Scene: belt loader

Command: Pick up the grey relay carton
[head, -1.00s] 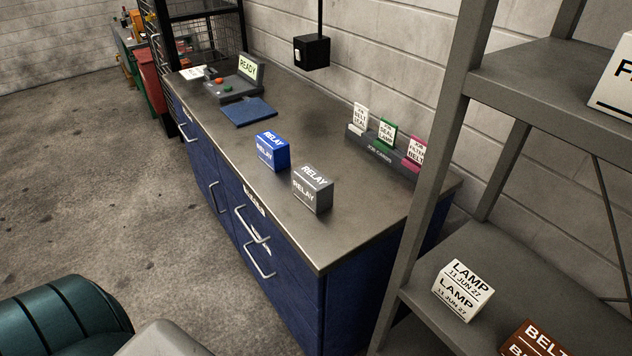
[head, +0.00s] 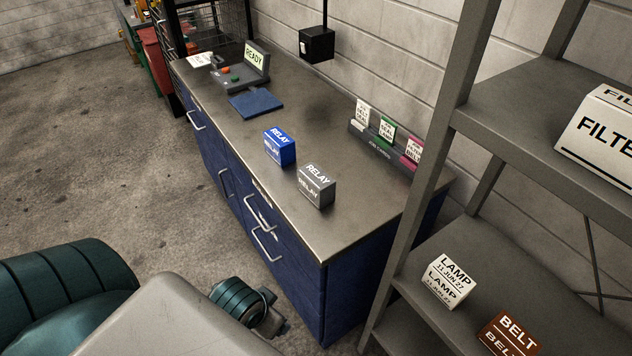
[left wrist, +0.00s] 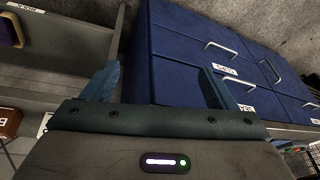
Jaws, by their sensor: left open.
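The grey relay carton (head: 316,186) stands upright on the metal worktop (head: 290,218), near its front edge. A blue relay carton (head: 280,147) stands just behind and left of it, apart from it. In the head view my left arm reaches in low, in front of the blue cabinet and below the worktop, well short of the grey carton. In the left wrist view my left gripper (left wrist: 160,78) is open and empty, its two fingers spread before the blue drawers (left wrist: 190,45). The grey carton does not show in that view. My right gripper is not in view.
A rack (head: 440,150) stands close on the right, holding a white lamp carton (head: 449,281), a brown belt carton (head: 510,335) and a filter carton (head: 600,125). A card holder (head: 380,146) and a blue mat (head: 256,105) lie on the worktop. Drawer handles (head: 265,245) stick out in front.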

